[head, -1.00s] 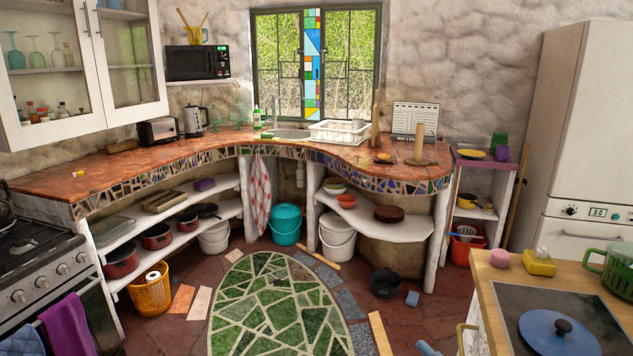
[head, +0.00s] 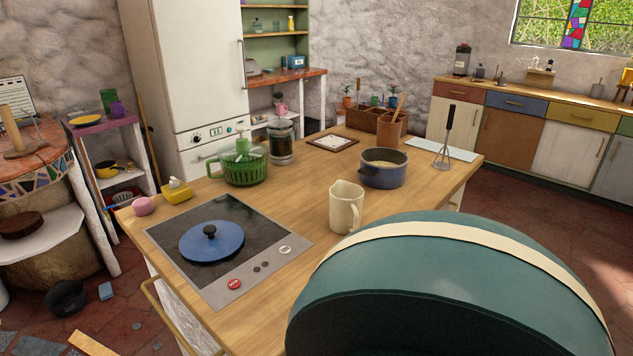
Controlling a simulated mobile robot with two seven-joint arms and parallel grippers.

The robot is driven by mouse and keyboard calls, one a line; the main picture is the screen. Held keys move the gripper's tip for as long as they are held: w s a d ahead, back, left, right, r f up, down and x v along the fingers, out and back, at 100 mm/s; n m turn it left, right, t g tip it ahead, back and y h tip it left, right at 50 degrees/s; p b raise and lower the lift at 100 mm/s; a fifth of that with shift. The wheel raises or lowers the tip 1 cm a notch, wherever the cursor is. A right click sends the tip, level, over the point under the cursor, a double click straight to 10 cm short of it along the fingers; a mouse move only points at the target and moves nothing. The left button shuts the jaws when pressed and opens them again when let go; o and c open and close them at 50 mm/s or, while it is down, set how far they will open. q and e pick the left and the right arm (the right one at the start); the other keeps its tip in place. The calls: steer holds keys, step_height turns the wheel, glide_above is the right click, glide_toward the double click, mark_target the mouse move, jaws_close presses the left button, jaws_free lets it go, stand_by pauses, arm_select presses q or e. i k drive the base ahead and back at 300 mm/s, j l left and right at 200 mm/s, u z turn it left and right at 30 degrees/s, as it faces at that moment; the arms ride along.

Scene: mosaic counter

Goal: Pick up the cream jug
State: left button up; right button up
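The cream jug (head: 345,207) stands upright on the wooden island worktop (head: 290,320) in the head view, to the right of the black hob. Its handle is at the right side. Clear wood lies around its base, and nothing touches it. Neither of my grippers is in view.
A large teal rounded shape with a cream band (head: 460,265) hides the near right worktop; I cannot tell what it is. A blue pot (head: 383,168) stands behind the jug. A blue lid (head: 212,241) lies on the hob (head: 160,237). A whisk (head: 445,145) and green colander (head: 240,168) stand farther back.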

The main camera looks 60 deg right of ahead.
mark_target(348, 213)
steer(key=z, duration=2.25)
